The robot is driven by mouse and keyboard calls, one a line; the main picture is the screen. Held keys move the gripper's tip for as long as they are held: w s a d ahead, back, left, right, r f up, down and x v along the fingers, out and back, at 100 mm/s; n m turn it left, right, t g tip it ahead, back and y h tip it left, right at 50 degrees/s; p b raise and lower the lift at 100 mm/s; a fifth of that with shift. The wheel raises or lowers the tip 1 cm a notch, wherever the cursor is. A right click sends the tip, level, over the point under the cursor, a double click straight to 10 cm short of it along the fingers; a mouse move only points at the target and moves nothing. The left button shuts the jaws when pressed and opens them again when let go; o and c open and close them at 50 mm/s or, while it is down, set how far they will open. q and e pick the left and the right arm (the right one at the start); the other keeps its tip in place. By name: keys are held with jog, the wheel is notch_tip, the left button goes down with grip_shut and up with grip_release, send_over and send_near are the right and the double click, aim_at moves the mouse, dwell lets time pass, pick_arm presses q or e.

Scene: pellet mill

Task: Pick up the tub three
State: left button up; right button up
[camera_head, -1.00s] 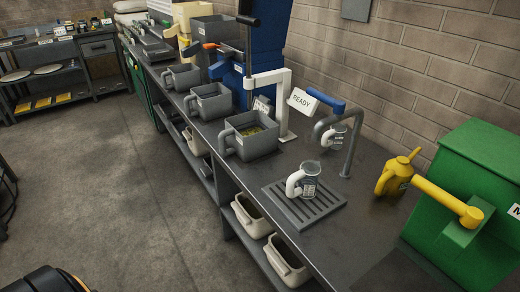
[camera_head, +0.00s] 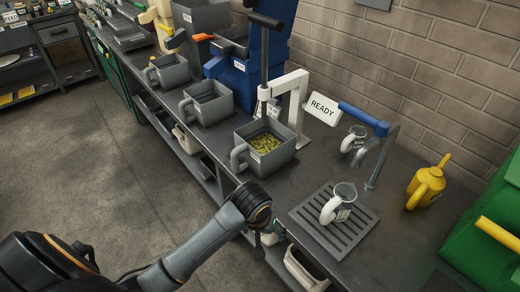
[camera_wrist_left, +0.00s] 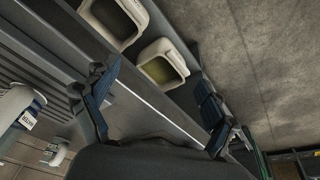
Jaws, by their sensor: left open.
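Three grey tubs with side handles stand in a row on the bench. The nearest tub (camera_head: 270,148) holds yellow-green pellets. Behind it stand a middle tub (camera_head: 209,104) and a far tub (camera_head: 168,74). Their labels are too small to read, so I cannot tell which is tub three. My left gripper (camera_head: 268,236) is at the bench's front edge, nearer than the nearest tub and apart from it, partly hidden by its own wrist. In the left wrist view its fingers (camera_wrist_left: 160,108) are spread, with nothing between them. My right gripper is not in view.
Beige bins (camera_head: 302,270) sit on the shelf below the bench; they also show in the wrist view (camera_wrist_left: 163,64). A slotted tray (camera_head: 335,232) carries a handled jar (camera_head: 340,203). A white post (camera_head: 297,105) with a READY sign stands close behind the nearest tub.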

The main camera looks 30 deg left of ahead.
pick_arm(q)
jog(key=w+a+r+n+y, duration=0.2)
jog(key=w+a+r+n, duration=0.35)
jog(key=w+r, duration=0.4)
jog(key=n+g+y, duration=0.1)
jog(key=n, duration=0.4)
send_near(240, 149)
jog(key=p+x, duration=0.1)
jog(key=x, duration=0.6)
jog(key=shift+w+f, duration=0.1)
jog(key=shift+f, duration=0.25)
jog(key=p+x, duration=0.1)
jog(key=x, duration=0.3)
jog(key=shift+a+f, duration=0.25)
jog(key=shift+f, duration=0.35)
jog(key=shift+r, duration=0.1)
jog(key=c, duration=1.7)
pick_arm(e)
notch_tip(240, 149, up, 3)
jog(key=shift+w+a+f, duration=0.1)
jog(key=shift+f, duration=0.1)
pick_arm(q)
jog(key=shift+r, duration=0.15)
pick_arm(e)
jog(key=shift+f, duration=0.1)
